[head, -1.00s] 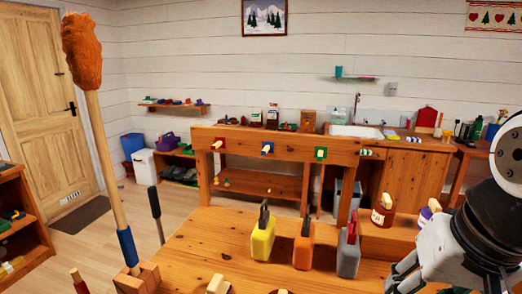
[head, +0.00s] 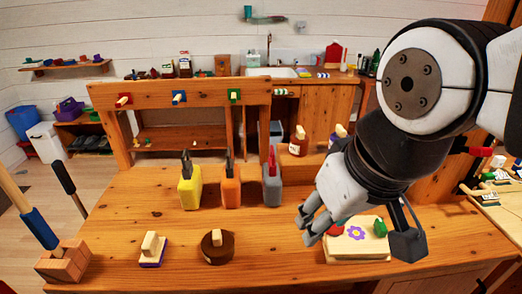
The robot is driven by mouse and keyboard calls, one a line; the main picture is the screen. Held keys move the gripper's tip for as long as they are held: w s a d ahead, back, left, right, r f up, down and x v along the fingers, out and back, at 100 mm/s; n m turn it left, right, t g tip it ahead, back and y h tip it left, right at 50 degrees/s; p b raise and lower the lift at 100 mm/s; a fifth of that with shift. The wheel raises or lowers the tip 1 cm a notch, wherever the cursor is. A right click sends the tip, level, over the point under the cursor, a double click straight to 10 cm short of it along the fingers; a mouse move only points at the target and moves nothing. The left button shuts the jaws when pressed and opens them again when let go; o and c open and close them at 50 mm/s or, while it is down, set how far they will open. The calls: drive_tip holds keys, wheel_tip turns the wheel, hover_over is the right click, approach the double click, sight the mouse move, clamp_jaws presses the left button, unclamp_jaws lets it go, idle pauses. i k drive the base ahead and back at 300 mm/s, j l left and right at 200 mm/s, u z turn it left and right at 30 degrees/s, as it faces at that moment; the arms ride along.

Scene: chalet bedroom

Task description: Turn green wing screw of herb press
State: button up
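The herb press (head: 357,247) appears to be the pale wooden board with a purple flower on the near right of the wooden table. A green wing screw (head: 380,228) stands on its right side, close to my arm. My wrist and hand cover part of the press's back.
Yellow (head: 190,190), orange (head: 230,188) and grey (head: 271,188) containers stand in a row behind left. A brown round piece (head: 217,247) and a stamp-like block (head: 152,249) lie left of the press. Bare tabletop (head: 265,225) separates them from my gripper.

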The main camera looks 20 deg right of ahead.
sight(380, 229)
drive_tip(key=z, duration=0.95)
drive_tip(key=l+u, duration=0.15)
drive_tip(key=i+l+u, duration=0.15)
drive_tip(key=l, duration=0.2)
drive_tip(key=k+l+u, duration=0.1)
drive_tip(key=k, duration=0.3)
